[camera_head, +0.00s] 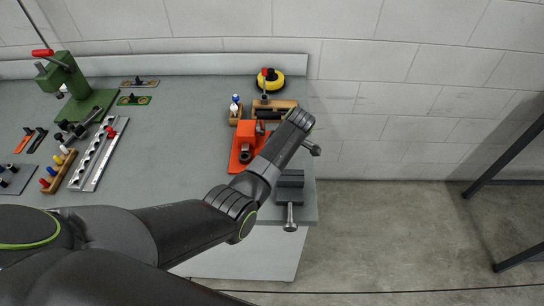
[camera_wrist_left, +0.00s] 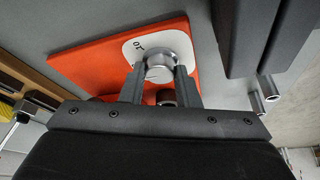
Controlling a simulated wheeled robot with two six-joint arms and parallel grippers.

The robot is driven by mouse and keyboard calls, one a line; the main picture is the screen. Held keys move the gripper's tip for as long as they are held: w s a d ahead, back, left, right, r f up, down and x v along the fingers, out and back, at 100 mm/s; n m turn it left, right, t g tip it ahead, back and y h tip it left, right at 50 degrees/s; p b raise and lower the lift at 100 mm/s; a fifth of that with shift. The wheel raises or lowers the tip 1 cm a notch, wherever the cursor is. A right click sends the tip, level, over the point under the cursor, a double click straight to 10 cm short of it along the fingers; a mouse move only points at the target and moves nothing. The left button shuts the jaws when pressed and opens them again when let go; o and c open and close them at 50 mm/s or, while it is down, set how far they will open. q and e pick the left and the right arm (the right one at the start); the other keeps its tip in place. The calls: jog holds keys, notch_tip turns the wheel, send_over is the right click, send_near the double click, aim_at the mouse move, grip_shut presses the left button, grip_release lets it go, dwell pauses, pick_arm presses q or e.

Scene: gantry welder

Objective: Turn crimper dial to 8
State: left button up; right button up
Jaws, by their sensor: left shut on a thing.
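The orange crimper (camera_head: 245,131) stands near the right end of the bench, partly hidden by my left arm in the head view. In the left wrist view its orange base (camera_wrist_left: 85,62) bears a white scale plate (camera_wrist_left: 131,50) with the figure 10 readable. The round silver dial (camera_wrist_left: 153,47) sits on this plate. My left gripper (camera_wrist_left: 160,74) is shut on the dial, one finger on each side of it. A dark pointer line shows on the knob's near face; its reading I cannot tell. My right gripper is in neither view.
A grey vise (camera_head: 290,190) stands at the bench's right edge beside my left forearm. Behind the crimper are a wooden holder (camera_head: 275,104) and a yellow round tool (camera_head: 272,83). A green press (camera_head: 75,80) and a perforated metal rail (camera_head: 103,155) stand left. The bench middle is clear.

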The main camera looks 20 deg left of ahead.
pick_arm(q)
jog(key=o, duration=1)
jog(key=p+v, duration=0.3)
jog(key=v, duration=1.4)
jog(key=shift+r, duration=0.25)
jog(key=shift+s+f, duration=0.1)
jog(key=shift+s, duration=0.05)
